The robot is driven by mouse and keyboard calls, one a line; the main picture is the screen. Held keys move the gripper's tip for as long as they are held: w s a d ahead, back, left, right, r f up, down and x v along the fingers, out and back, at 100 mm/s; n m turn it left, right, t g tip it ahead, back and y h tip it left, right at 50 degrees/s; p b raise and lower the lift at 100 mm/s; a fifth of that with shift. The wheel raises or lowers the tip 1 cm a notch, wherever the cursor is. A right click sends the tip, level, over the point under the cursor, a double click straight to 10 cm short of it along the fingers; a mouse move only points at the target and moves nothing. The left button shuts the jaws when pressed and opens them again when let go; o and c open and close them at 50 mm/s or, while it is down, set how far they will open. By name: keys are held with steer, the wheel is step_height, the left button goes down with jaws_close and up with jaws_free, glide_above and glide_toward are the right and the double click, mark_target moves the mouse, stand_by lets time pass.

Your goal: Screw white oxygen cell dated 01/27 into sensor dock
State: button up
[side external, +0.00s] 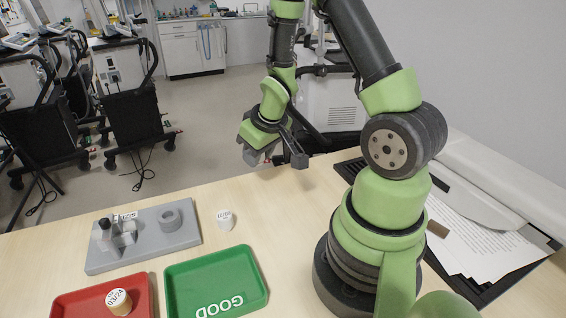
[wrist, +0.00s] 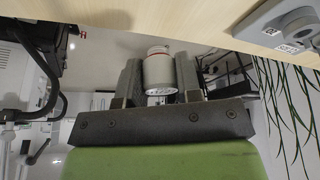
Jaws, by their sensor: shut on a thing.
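My gripper (wrist: 160,70) is shut on a white cylindrical cell (wrist: 158,72) with a thin red line near its top. In the side external view my gripper (side external: 270,153) is raised above the table's back edge, apart from the dock, and the held cell is mostly hidden there. The grey sensor dock (side external: 182,240) lies on the table at left, with a raised ring (side external: 170,218) and a bracket holding a dark post. It also shows in the wrist view (wrist: 262,22), at top right. Another white cell (side external: 226,220) stands right of the dock; its printed date is hard to read.
A red tray (side external: 70,303) at front left holds a tan cell (side external: 119,302) marked 03/24. A green tray (side external: 258,290) marked GOOD is beside it, empty where visible. A black tray with papers (side external: 480,240) lies right of my arm. The table behind the green tray is mostly clear.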

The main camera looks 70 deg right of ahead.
steer(key=w+a+r+n+y, duration=0.1)
steer(key=w+a+r, duration=0.15)
steer(key=a, duration=0.35)
steer(key=w+a+r+n, duration=0.1)
steer(key=a+r+n, duration=0.1)
steer(key=a+r, duration=0.3)
steer(key=m+h, duration=0.1)
steer(key=m, duration=0.5)
glide_above(167, 215)
steer(key=s, duration=0.1)
step_height(167, 215, down, 6)
steer(key=shift+s+a+f, duration=0.1)
steer(key=shift+a+f, duration=0.1)
steer(key=shift+f, duration=0.8)
steer(key=shift+a+f, duration=0.15)
steer(key=shift+f, duration=0.8)
steer(key=shift+f, duration=1.2)
steer(key=o, duration=0.7)
steer(key=shift+c, duration=0.2)
steer(key=shift+o, duration=0.7)
steer(key=shift+s+d, duration=0.1)
steer(key=shift+s, duration=0.05)
steer(key=shift+r, duration=0.75)
